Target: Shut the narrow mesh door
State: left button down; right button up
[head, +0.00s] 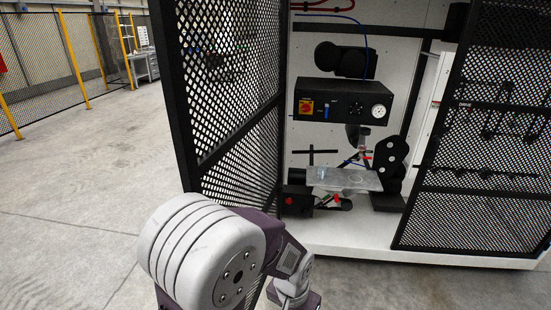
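A black-framed mesh door (222,75) stands swung open at the left side of the white cabinet, its free edge toward me. Its lower part is partly hidden behind my arm. A second black mesh panel (490,130), with a small label that seems to read DRIVE, covers the right part of the cabinet; I cannot tell which of the two is the narrow one. One grey and purple arm of mine rises at the bottom middle, in front of the open door's lower part. Neither gripper shows.
The opening shows a black control box (343,101) with a gauge and a metal plate (344,179) below it. The white cabinet base (350,238) juts out at floor level. Bare concrete floor (75,190) lies left. Yellow-posted mesh fencing (40,65) and a grey cart (144,62) stand far back.

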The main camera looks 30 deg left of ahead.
aim_at(192, 166)
jog(key=k+j, duration=0.1)
jog(key=j, duration=0.35)
jog(key=k+j, duration=0.1)
jog(key=j, duration=0.35)
jog(key=k+j, duration=0.1)
jog(key=j, duration=0.3)
jog(key=k+j, duration=0.1)
jog(key=j, duration=0.35)
jog(key=k+j+z, duration=0.1)
jog(key=j, duration=0.35)
jog(key=k+j, duration=0.1)
jog(key=j, duration=0.35)
jog(key=k+j, duration=0.15)
jog(key=j, duration=0.25)
jog(key=k+u, duration=0.3)
jog(key=i, duration=0.5)
